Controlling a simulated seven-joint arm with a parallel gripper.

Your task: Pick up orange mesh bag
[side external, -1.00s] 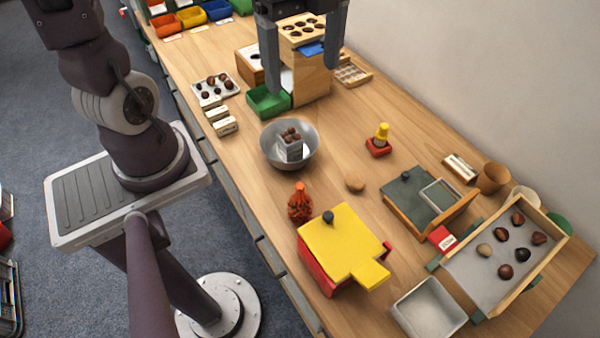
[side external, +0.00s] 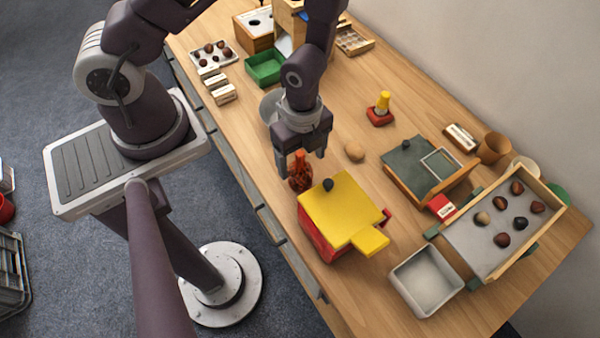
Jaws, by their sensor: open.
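The orange mesh bag (side external: 299,173) stands on the wooden table, just behind and left of the red box with the yellow lid. It looks filled, with a narrow gathered top. My gripper (side external: 301,166) points down at the bag, its two fingers apart near the bag's upper part. The bag shows between and below the fingertips. I cannot tell whether either finger touches it. The gripper is open.
The red box with a yellow lid (side external: 340,210) and black knob stands close to the bag. A metal bowl (side external: 268,104) is mostly hidden behind my gripper. A round wooden piece (side external: 354,151) lies to the right. A white tray (side external: 426,281) and chestnut tray (side external: 477,244) stand further right.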

